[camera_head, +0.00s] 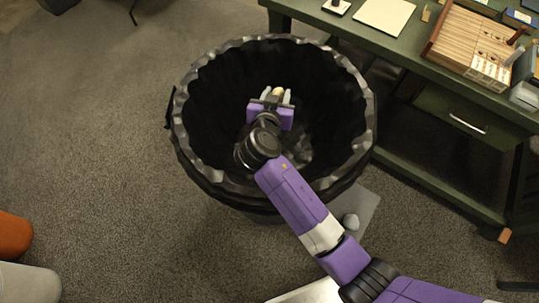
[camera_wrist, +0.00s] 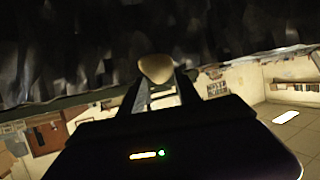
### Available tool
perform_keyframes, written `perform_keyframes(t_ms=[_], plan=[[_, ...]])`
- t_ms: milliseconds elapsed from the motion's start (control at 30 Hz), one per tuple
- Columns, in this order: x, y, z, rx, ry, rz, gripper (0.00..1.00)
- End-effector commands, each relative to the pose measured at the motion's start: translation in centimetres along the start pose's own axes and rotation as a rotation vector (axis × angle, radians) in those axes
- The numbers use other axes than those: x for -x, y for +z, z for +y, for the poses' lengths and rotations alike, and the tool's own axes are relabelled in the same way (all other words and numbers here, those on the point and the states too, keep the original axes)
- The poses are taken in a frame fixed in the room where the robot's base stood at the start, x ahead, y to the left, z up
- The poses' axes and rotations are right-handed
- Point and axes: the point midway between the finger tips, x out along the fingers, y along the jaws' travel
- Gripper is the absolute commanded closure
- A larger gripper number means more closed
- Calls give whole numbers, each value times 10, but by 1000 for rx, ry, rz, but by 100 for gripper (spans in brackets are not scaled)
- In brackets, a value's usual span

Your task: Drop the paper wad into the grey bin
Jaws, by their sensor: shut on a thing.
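The bin (camera_head: 190,118) is a wide round container with a black, crumpled liner folded over its rim, in the middle of the head view. My gripper (camera_head: 277,96) is over the bin's mouth, inside the rim outline. It is shut on the paper wad (camera_head: 279,91), a small cream lump between the fingertips. The wad also shows in the wrist view (camera_wrist: 157,68), held between the two dark fingers, with the dark liner behind it. How far the gripper is above or below the rim is hard to tell. The bin's floor is dark.
A green desk (camera_head: 403,50) stands to the right of the bin, with a wooden box (camera_head: 478,40) and a pale square sheet (camera_head: 384,14) on top. Orange (camera_head: 13,235) and grey rounded objects are at the lower left. Carpet (camera_head: 90,130) left of the bin is clear.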

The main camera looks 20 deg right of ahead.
Motion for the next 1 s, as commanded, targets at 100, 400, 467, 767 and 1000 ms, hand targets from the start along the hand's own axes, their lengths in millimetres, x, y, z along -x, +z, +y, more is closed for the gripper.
perform_keyframes(t_ms=[100, 400, 467, 767, 1000], plan=[[0, 0, 0, 0, 0, 0, 43], [0, 0, 0, 0, 0, 0, 35], [1, 0, 0, 0, 0, 0, 35], [40, 0, -1, 0, -3, 1, 35], [72, 0, -1, 0, -2, 0, 35]])
